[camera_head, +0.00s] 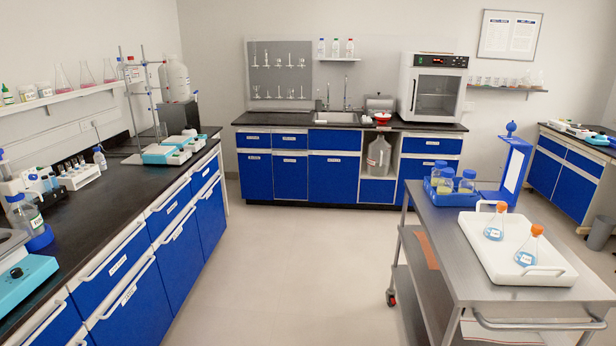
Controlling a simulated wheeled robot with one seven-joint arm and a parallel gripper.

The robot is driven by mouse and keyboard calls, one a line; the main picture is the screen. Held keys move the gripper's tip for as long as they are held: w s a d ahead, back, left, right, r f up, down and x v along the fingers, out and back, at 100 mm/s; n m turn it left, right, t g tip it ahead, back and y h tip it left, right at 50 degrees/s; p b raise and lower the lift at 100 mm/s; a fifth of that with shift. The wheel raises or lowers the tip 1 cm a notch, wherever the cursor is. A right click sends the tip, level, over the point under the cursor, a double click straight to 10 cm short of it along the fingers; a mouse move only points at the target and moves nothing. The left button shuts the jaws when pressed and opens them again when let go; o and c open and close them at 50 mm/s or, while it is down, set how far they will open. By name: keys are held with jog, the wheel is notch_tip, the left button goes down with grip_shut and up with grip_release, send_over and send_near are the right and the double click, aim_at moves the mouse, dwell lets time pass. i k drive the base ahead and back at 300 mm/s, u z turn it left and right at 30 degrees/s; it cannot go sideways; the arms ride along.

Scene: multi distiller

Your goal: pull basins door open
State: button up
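The basin (337,117) is set into the black counter along the back wall, with a tall tap beside it. Below it is a blue cabinet door (333,179) with a small white label near its top. The door looks shut and flush with the cabinet front. A blue drawer-like panel (334,140) sits between the door and the counter. I cannot make out the door's handle clearly at this distance. My gripper is not in view.
The pale floor (290,255) is clear up to the back cabinets. A left bench (100,213) with blue drawers and white bar handles flanks it. A steel trolley (450,235) stands at right, carrying flasks and bottles. An open niche (377,157) holds a large bottle.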

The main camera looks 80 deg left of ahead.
aim_at(256, 176)
jog(key=u, duration=2.95)
jog(key=i, duration=1.2)
jog(key=z, duration=0.4)
jog(key=i, duration=3.2)
jog(key=u, duration=0.2)
jog(key=i, duration=1.55)
jog(key=u, duration=1.2)
jog(key=i, duration=1.75)
jog(key=u, duration=0.75)
